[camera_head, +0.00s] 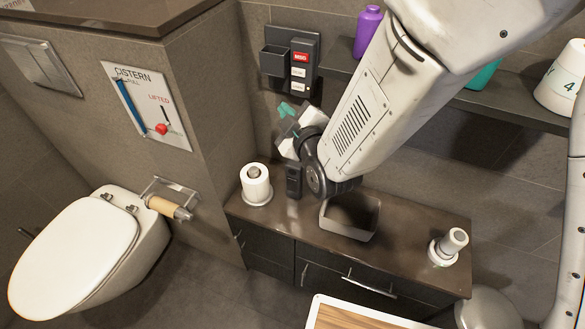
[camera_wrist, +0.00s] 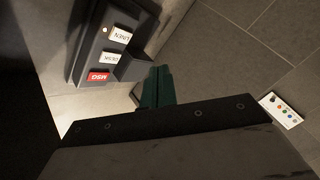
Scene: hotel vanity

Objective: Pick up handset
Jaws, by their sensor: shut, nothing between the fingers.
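A dark wall unit (camera_head: 300,62) with a red MSG label and two white labels is on the back wall. It also shows upside down in the wrist view (camera_wrist: 84,62). On its left is a dark open-topped holder (camera_head: 273,61) that looks empty. I cannot make out a handset with certainty. A small dark upright block (camera_head: 294,181) shows beside my wrist above the counter; I cannot tell whether it is the handset or part of my arm. My gripper (camera_head: 287,110), with teal fingertips, is shut and empty, below the wall unit. It also shows in the wrist view (camera_wrist: 156,86).
The brown counter (camera_head: 410,215) holds a paper roll on a stand (camera_head: 256,185), an open grey bin (camera_head: 349,218) and a white cylinder (camera_head: 448,247). A shelf (camera_head: 510,101) with a purple bottle (camera_head: 367,31) and white cup (camera_head: 562,78) runs behind my arm.

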